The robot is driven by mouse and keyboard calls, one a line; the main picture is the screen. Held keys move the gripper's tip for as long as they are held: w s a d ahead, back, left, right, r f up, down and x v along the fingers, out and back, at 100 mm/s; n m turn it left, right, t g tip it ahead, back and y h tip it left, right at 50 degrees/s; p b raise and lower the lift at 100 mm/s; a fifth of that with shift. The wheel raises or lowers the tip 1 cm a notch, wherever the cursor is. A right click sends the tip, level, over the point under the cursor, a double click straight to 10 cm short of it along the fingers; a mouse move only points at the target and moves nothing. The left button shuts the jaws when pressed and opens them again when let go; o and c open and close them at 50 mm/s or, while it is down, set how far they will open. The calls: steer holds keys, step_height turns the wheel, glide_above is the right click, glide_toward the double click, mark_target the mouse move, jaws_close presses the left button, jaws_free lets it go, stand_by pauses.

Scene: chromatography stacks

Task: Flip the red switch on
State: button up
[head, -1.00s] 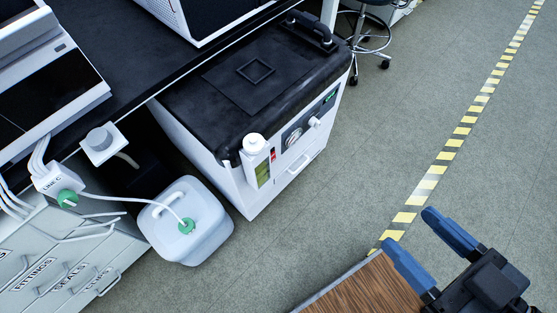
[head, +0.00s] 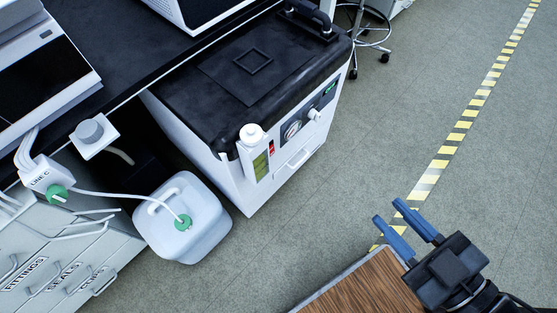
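A small red switch (head: 271,147) sits on the front face of a white cabinet unit with a black top (head: 246,77), just right of a bottle holder. Its on or off position is too small to tell. My gripper (head: 396,220) is at the lower right, over the floor and beside a wooden surface. Its two blue fingers are apart with nothing between them, pointing up and left. It is well away from the switch, to the lower right of it.
A white bottle (head: 251,136) stands in a holder left of the switch. A gauge (head: 292,131) and white knob (head: 314,115) lie to its right. A white jerrycan (head: 182,222) with a tube stands on the floor. A wooden top (head: 362,289) is at the bottom. Open floor lies between gripper and unit.

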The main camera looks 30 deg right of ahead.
steer(key=w+f+n+b, duration=0.2)
steer(key=f, duration=0.2)
steer(key=w+f+n+y+b, duration=0.1)
steer(key=w+f+n+b, duration=0.1)
steer(key=f, duration=0.3)
steer(key=w+d+f+n+t+b, duration=0.1)
steer(key=w+f+n, duration=0.2)
steer(key=f, duration=0.2)
steer(key=shift+d+f+b, duration=0.1)
steer(key=shift+f+b, duration=0.05)
steer(key=shift+b, duration=0.25)
jaws_close()
steer(key=w+d+f+n+y+b, duration=0.1)
steer(key=w+f+n+b, duration=0.2)
steer(key=w+f+n, duration=0.2)
steer(key=w+d+f+n+g+y+b, duration=0.1)
steer(key=w+f+n+b, duration=0.3)
steer(key=f, duration=0.8)
steer(key=shift+w+d+n+y, duration=0.2)
steer(key=shift+w+n+y, duration=0.45)
steer(key=shift+w, duration=0.6)
steer(key=shift+f, duration=0.1)
